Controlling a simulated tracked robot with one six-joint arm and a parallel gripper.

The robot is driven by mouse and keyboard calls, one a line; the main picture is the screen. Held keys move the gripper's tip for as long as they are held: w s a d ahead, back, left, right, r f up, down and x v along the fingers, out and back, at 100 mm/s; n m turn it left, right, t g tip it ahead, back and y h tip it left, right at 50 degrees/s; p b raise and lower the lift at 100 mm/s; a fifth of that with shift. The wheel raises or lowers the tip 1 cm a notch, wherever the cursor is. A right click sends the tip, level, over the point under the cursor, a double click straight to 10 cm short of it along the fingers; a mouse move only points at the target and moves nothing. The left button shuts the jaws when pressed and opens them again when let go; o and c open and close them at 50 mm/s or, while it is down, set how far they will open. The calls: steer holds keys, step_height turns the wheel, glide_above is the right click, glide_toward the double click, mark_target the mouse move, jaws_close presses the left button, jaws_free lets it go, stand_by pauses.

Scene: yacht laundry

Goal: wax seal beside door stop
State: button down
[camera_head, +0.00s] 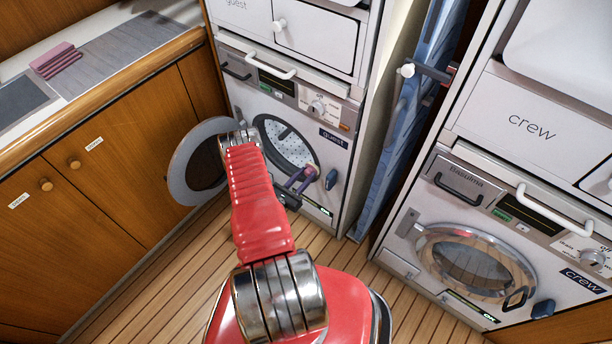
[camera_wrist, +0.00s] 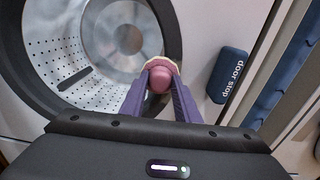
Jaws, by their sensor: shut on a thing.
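My gripper (camera_wrist: 160,85) has purple fingers, shut on a rounded pink thing with a pale rim, which I take to be the wax seal (camera_wrist: 159,79). In the wrist view it appears in front of the right rim of the guest washer's open drum. The dark blue door stop (camera_wrist: 228,76), lettered "door stop", is on the washer's white front, right of the held seal and apart from it in the picture. In the head view, the door stop (camera_head: 331,179) is just right of my gripper (camera_head: 311,171); the seal is too small to make out there.
The guest washer's round door (camera_head: 180,168) stands open to the left, its drum (camera_head: 285,142) showing. A blue folded board (camera_head: 400,130) stands in the gap right of it. The crew washer (camera_head: 470,262) is shut, with another blue piece (camera_head: 543,308) low on its front.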

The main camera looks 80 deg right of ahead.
steer(key=shift+s+a+f, duration=0.1)
steer(key=shift+s+a, duration=0.25)
steer(key=shift+s, duration=0.35)
steer(key=shift+s+a+f, duration=0.1)
steer(key=shift+s+a, duration=0.25)
steer(key=shift+s, duration=0.35)
steer(key=shift+s, duration=0.1)
steer(key=shift+s+a, duration=0.15)
steer(key=shift+s, duration=0.4)
steer(key=shift+w+r, duration=0.1)
steer(key=shift+w, duration=0.05)
steer(key=shift+w+d, duration=0.3)
steer(key=shift+w, duration=0.35)
steer(key=shift+w+d, duration=0.25)
steer(key=shift+w, duration=0.4)
